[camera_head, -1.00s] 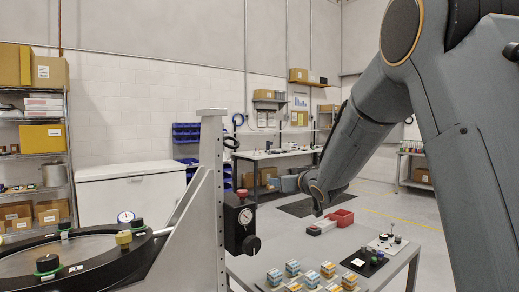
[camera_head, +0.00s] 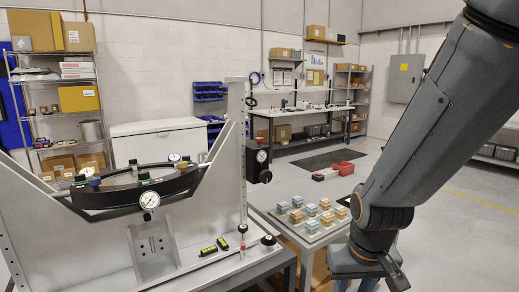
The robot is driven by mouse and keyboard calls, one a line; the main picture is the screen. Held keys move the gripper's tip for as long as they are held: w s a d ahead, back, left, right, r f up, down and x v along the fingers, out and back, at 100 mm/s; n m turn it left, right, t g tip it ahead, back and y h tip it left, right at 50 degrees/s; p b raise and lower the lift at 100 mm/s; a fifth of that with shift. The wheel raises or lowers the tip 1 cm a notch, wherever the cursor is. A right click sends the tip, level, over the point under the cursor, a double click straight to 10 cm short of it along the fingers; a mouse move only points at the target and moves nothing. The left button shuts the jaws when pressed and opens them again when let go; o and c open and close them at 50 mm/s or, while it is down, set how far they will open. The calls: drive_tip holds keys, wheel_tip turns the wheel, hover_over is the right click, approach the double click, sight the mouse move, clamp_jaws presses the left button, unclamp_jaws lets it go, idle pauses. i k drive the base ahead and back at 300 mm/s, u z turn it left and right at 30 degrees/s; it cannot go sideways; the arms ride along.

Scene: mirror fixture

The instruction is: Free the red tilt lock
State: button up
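The mirror fixture (camera_head: 45,218) stands at the left, a grey metal frame holding a round mirror in a black ring (camera_head: 120,193). A small upright piece with a black knob and a little red on its stem (camera_head: 243,243) stands on the fixture's base near its right end; I cannot tell whether it is the red tilt lock. A black knob (camera_head: 268,240) on a rod sits beside it. My gripper (camera_head: 370,274) is at the lower right, well apart from the fixture. Its fingers are not clear enough to tell open from shut.
A dial gauge (camera_head: 148,200) is on the ring's front. Yellow-green and black small items (camera_head: 215,246) lie on the base. A black box with a gauge (camera_head: 257,160) is behind the upright.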

sight(258, 139)
drive_tip(key=u, duration=0.15)
drive_tip(key=k, duration=0.3)
drive_tip(key=z, duration=1.2)
drive_tip(key=i, duration=1.15)
drive_tip(key=u, duration=0.75)
drive_tip(key=i, duration=0.45)
drive_tip(key=u, duration=0.35)
